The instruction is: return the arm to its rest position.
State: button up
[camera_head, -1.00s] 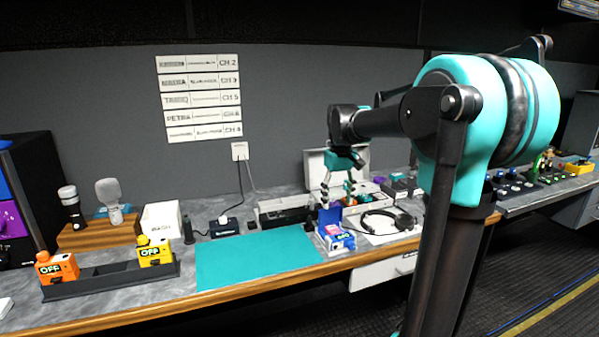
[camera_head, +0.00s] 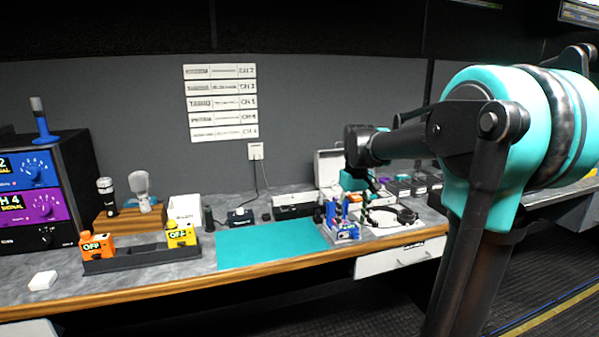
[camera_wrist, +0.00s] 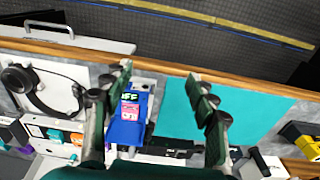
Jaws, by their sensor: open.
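My arm reaches from the right of the head view over the back of the counter. My gripper (camera_head: 358,208) points down above the counter, near a blue pack (camera_head: 343,230) in a small stand. In the wrist view my gripper (camera_wrist: 160,72) has its two fingers wide apart with nothing held between them. The blue pack (camera_wrist: 128,122), with a green OFF display and a pink label, shows below, close to the left finger. A gap between finger and pack cannot be judged.
A teal mat (camera_head: 270,243) lies left of the gripper. Headphones (camera_head: 407,215) lie to its right, and an open case (camera_head: 328,165) stands behind. Orange (camera_head: 97,246) and yellow (camera_head: 181,234) packs sit in a black rack at left. The counter's wooden front edge is near.

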jog(key=s+d+f+m+t, duration=0.1)
jog(key=s+f, duration=0.8)
jog(key=s, duration=0.1)
jog(key=s+d+f+m+t, duration=0.2)
jog(key=s+f, duration=0.7)
jog(key=s, duration=0.1)
jog(key=shift+d+f+t, duration=0.25)
jog(key=shift+f+t, duration=0.05)
jog(key=shift+f, duration=0.1)
